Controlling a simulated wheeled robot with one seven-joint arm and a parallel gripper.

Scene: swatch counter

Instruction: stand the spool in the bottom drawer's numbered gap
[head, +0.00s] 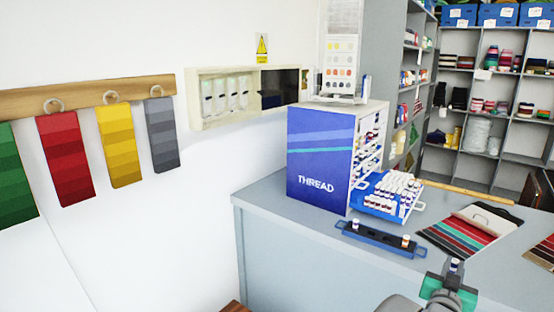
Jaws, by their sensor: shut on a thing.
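My gripper (448,288) is at the lower right of the head view, in front of the counter. It is shut on a small spool (455,265), whose white top and dark band stick up above the jaws; the spool looks about upright. The blue thread cabinet (318,170) stands on the counter. Its bottom drawer (366,207) is pulled out to the right and holds rows of upright spools. The gripper is apart from the drawer, nearer to me and to the right. The numbered gap is too small to tell at this distance.
Bare counter shows left of the cabinet.

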